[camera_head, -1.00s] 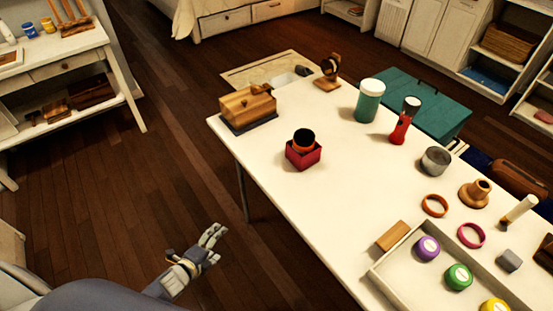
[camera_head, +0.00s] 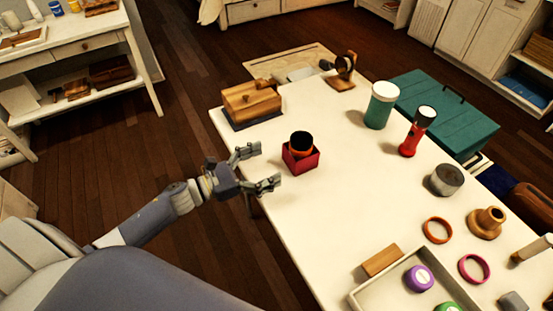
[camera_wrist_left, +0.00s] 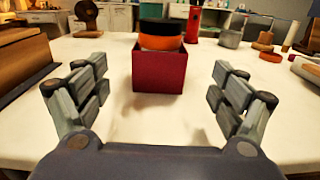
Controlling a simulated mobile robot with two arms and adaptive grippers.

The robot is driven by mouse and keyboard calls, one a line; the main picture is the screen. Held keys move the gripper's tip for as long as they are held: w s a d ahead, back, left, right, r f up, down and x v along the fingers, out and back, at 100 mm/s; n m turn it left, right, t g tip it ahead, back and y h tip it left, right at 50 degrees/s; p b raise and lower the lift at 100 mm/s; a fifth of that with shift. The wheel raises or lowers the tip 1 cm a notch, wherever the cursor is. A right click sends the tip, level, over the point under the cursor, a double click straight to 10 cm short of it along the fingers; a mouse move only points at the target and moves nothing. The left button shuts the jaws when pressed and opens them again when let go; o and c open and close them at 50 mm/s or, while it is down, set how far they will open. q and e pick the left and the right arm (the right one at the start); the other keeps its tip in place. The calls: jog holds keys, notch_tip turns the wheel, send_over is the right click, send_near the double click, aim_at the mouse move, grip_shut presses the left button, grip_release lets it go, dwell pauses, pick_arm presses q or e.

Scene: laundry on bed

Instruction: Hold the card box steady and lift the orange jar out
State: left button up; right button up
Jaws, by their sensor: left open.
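The red card box (camera_head: 300,162) stands upright on the white table near its left edge. The orange jar (camera_head: 301,142) with a black top sits in the box, its upper part showing above the rim. In the left wrist view the box (camera_wrist_left: 159,72) is centred ahead, with the jar (camera_wrist_left: 160,42) rising out of it and its lower part hidden. My left gripper (camera_head: 262,167) is open and empty at the table's left edge, its fingers pointing at the box but apart from it. In the left wrist view the fingertips (camera_wrist_left: 160,85) spread to either side of the box. My right gripper is not in view.
A wooden box (camera_head: 251,101) sits behind the card box. A teal jar (camera_head: 381,105), a red flashlight (camera_head: 417,131) and a grey tin (camera_head: 446,179) stand to the right. A wood block (camera_head: 381,260) and a tray (camera_head: 366,296) lie in front. Table around the card box is clear.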

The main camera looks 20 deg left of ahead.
aim_at(288, 155)
pick_arm(q)
jog(key=shift+w+d, duration=0.25)
jog(key=shift+w, duration=0.05)
jog(key=shift+w+d, duration=0.25)
jog(key=shift+w, duration=0.05)
jog(key=x, duration=0.7)
jog(key=shift+w+d, duration=0.45)
jog(key=shift+w, duration=0.15)
jog(key=shift+w+d, duration=0.15)
jog(key=shift+c, duration=1.4)
jog(key=c, duration=0.8)
jog(key=shift+c, duration=0.2)
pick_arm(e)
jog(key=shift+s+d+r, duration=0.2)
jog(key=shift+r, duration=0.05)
